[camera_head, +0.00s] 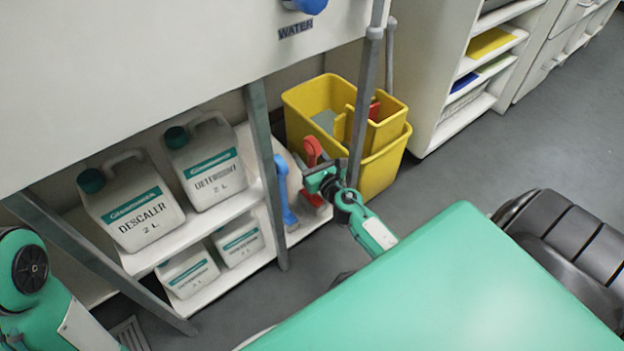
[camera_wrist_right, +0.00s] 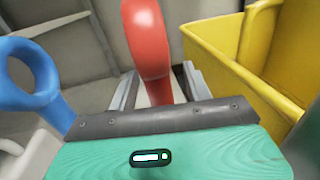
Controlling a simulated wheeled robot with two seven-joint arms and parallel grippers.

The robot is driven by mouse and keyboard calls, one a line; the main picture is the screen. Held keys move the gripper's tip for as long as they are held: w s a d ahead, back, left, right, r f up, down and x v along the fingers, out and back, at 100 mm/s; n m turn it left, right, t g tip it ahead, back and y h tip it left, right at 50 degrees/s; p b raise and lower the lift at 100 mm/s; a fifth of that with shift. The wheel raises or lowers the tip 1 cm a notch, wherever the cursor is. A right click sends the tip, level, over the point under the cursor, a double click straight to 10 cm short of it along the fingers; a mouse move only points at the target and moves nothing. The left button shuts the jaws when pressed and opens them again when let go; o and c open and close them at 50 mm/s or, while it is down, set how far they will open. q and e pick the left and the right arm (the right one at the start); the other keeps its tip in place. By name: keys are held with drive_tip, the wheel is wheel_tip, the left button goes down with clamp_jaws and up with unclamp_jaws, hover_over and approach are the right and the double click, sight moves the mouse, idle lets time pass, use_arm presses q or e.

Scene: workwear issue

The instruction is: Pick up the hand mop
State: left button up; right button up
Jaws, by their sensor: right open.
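A red-handled hand tool (camera_head: 313,150) stands by the low shelf, and its red handle (camera_wrist_right: 148,38) rises in the right wrist view. A blue-handled tool (camera_head: 284,190) stands just left of it; its looped top (camera_wrist_right: 28,72) shows at the left of the wrist view. Which one is the hand mop I cannot tell for sure. My right gripper (camera_head: 318,180) is open, with its fingers (camera_wrist_right: 158,85) on either side of the red handle. Whether they touch it is unclear. The lower part of the red tool is partly hidden. My left gripper is out of view.
A yellow mop bucket (camera_head: 380,175) stands close on the right. A grey post (camera_head: 366,95) rises beside my right gripper, and another post (camera_head: 265,165) stands left of the tools. White jugs (camera_head: 133,205) fill the shelves at left. Open grey floor (camera_head: 530,140) lies to the right.

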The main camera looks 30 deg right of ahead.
drive_tip(key=shift+w, duration=0.15)
drive_tip(key=c, duration=1)
drive_tip(key=shift+c, duration=0.3)
drive_tip(key=shift+r, duration=0.1)
